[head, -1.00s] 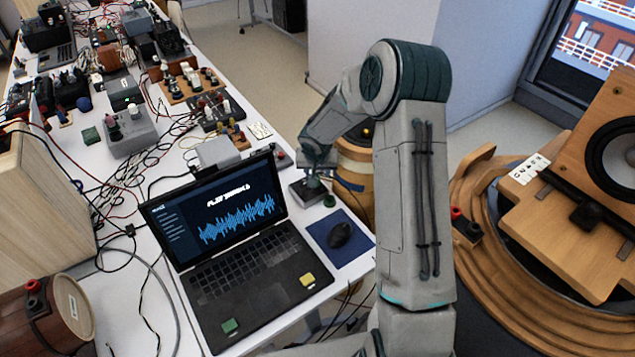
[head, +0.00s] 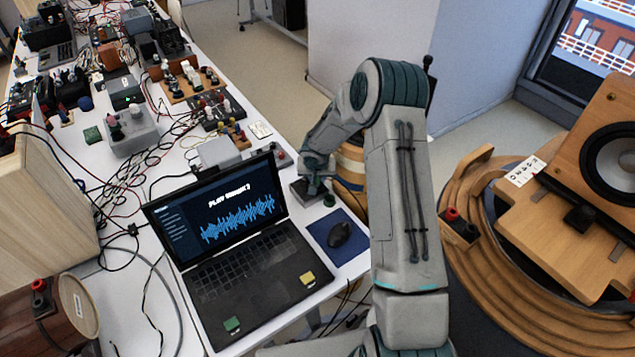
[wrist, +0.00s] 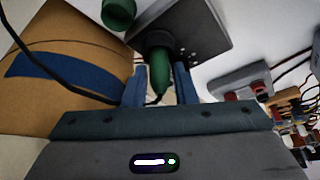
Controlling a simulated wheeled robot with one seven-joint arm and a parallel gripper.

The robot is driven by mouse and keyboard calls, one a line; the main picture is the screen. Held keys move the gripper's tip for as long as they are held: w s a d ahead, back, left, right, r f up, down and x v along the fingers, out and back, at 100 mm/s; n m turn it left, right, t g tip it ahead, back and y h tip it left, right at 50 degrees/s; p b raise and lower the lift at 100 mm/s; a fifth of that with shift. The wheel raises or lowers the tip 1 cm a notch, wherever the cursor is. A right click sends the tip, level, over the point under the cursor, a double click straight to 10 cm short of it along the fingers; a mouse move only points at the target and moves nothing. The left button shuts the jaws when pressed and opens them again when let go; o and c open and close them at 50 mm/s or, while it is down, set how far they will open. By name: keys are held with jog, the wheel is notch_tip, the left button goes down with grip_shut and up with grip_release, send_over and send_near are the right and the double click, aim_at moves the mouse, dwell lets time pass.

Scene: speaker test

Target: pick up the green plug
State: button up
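The green plug (wrist: 160,72) stands between my gripper's two fingers in the wrist view, its far end at a dark socket on a grey box (wrist: 200,32). A black cord runs to its near end. My gripper (wrist: 160,80) has one finger on each side of the plug, very close to it. Whether both fingers touch it I cannot tell. In the head view my gripper (head: 313,180) is down at the grey box (head: 300,192) on the table's right edge, and it hides the plug.
A round green thing (wrist: 118,12) lies beside the box. A laptop (head: 235,250) and a mouse on a blue mat (head: 350,250) are in front. A grey box with red terminals (wrist: 240,82) and loose cables stand near. A wooden drum (head: 352,160) stands beyond the table edge.

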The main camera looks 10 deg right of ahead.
grip_shut()
notch_tip(320, 180, up, 18)
jog(key=b, duration=0.1)
jog(key=shift+b, duration=0.3)
dwell(0.4)
